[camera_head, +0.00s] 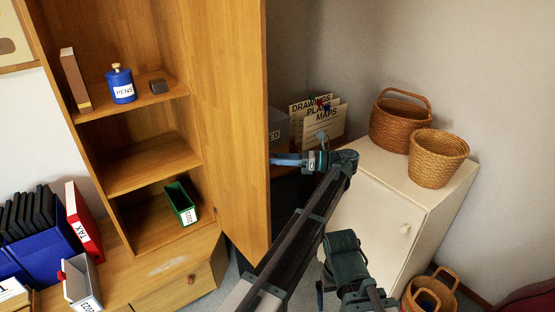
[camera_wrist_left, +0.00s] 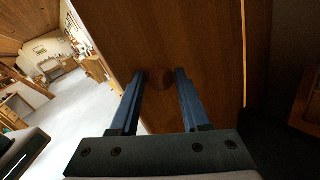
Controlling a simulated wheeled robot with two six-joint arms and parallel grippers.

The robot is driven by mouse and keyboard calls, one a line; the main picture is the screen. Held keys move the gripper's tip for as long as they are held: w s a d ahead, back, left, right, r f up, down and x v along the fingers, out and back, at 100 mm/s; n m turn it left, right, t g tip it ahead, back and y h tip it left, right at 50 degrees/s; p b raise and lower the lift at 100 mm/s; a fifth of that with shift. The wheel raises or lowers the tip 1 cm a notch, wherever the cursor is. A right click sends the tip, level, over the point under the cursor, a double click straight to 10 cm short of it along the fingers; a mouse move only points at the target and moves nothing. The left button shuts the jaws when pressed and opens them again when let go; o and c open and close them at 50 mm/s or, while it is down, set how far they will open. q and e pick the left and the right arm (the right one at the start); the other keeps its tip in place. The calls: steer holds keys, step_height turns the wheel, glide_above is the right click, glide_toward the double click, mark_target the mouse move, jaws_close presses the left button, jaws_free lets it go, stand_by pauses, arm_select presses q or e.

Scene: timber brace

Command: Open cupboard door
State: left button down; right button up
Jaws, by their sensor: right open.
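The cupboard door (camera_head: 228,90) is a tall wooden panel that stands open, swung out to the right of the cupboard's shelves. My left gripper (camera_head: 277,160) is at the door's right edge, reaching to its outer face. In the head view the knob is hidden behind the door. My right gripper (camera_head: 338,272) is low in the middle of the head view, apart from the door and empty; its fingers are mostly hidden.
A cream cabinet (camera_head: 375,215) with wicker baskets (camera_head: 437,160) stands close right of my arms. A drawer unit (camera_head: 180,280) is below the shelves.

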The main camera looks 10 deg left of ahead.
arm_select(q)
steer(key=c, duration=0.7)
jaws_free()
steer(key=shift+w+a+r, duration=0.15)
steer(key=shift+w+a, duration=0.45)
steer(key=shift+a, duration=0.05)
steer(key=shift+o, duration=1.2)
steer(key=shift+a, duration=0.25)
steer(key=shift+s+a, duration=0.1)
steer(key=shift+s+d+f, duration=0.2)
steer(key=shift+d+f, duration=0.05)
steer(key=shift+d, duration=0.05)
steer(key=shift+d, duration=0.1)
